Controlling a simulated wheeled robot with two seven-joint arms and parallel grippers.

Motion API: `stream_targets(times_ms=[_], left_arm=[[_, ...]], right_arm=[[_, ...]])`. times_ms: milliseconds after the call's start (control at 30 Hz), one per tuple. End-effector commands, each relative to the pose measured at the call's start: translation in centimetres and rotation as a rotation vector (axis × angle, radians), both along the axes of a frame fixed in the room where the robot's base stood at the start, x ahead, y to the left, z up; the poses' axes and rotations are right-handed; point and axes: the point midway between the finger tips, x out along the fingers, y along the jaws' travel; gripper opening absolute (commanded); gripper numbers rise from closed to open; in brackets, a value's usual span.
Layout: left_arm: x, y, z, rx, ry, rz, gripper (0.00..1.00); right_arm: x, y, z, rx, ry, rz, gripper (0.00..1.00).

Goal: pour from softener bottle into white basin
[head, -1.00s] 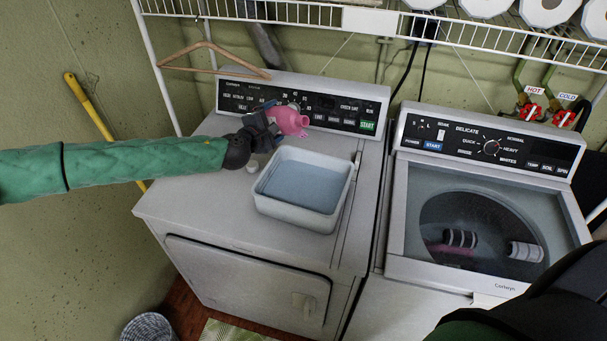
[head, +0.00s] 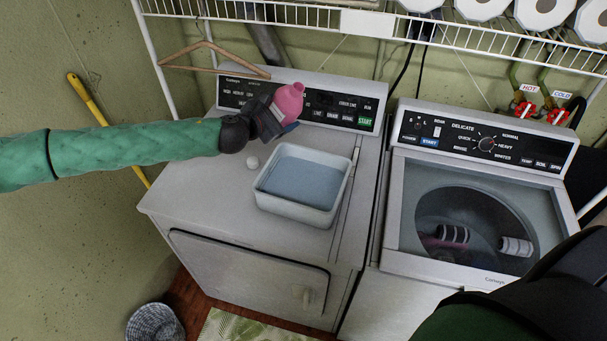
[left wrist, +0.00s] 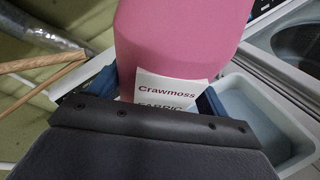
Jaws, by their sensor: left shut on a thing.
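The pink softener bottle (head: 288,101) is held above the back of the dryer top, behind the white basin. My left gripper (head: 275,117) is shut on it. In the left wrist view the bottle (left wrist: 175,40) fills the upper middle, its white label between the blue fingers (left wrist: 155,88). My right gripper is not seen; only a dark arm part shows at lower right.
The dryer control panel (head: 340,110) rises behind. A washer (head: 400,230) stands at right. A wire shelf (head: 270,20) and wooden hanger (head: 205,60) are above.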

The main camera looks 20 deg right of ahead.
Motion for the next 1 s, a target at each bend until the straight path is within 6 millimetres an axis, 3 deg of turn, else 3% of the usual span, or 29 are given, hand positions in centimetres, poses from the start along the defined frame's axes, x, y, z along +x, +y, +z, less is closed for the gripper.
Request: stream_targets(times_ms=[700,1000], left_arm=[[-4.1,-1.8,0.4,-0.176,0.351,-0.002,0.42],[-4.2,-1.9,0.4,-0.182,0.363,-0.002,0.42]], right_arm=[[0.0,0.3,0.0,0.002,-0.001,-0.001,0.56],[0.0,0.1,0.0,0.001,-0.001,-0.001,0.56]])
